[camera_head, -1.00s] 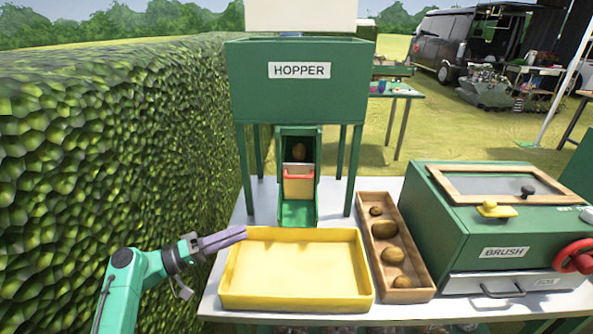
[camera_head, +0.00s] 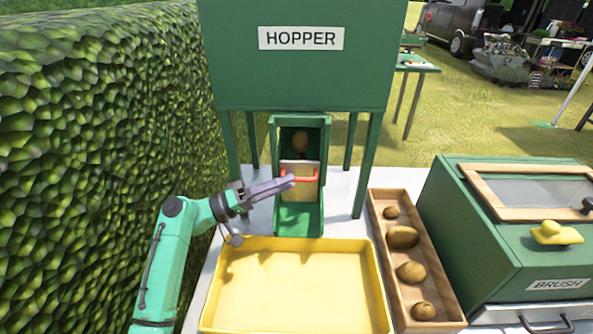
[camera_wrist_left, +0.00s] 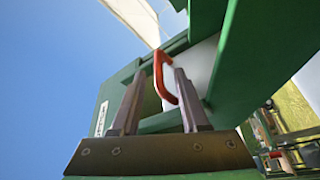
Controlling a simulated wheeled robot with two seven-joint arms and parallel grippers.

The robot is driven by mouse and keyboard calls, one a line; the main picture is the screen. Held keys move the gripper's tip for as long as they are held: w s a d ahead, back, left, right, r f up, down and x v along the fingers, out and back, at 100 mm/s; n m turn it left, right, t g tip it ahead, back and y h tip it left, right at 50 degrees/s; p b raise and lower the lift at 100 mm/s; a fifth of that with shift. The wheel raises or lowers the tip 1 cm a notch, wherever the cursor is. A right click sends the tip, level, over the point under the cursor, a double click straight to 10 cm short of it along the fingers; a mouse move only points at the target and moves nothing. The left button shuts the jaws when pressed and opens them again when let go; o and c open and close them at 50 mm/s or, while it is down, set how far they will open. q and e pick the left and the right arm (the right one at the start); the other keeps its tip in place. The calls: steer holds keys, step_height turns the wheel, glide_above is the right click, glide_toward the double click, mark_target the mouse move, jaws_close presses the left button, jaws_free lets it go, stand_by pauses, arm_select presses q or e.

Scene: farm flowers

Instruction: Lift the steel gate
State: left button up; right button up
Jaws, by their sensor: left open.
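The steel gate (camera_head: 287,165) stands in the green chute (camera_head: 300,220) under the hopper, with a red handle (camera_head: 308,178) across its front. My left gripper (camera_head: 290,183) reaches in from the left, its fingertips at the left end of the handle. In the left wrist view the red handle (camera_wrist_left: 159,70) shows between the tips of the two open fingers, and the grey gate (camera_wrist_left: 203,62) is behind it. I cannot tell whether a finger touches the handle. A brown potato (camera_head: 300,141) sits above and behind the gate. My right gripper is not in view.
A yellow tray (camera_head: 296,285) lies below the chute mouth. A wooden box (camera_head: 376,218) with several potatoes stands right of it, beside the green brush machine (camera_head: 460,215). The hopper (camera_head: 300,75) is overhead and its legs flank the chute. A hedge (camera_head: 90,150) borders the left.

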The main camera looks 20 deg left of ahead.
mark_target(297, 179)
arm_select(q)
steer(key=x, duration=0.3)
steer(key=shift+w+d+p, duration=0.1)
steer(key=shift+d+p, duration=0.15)
steer(key=shift+p, duration=0.05)
jaws_close()
stand_by(1.1)
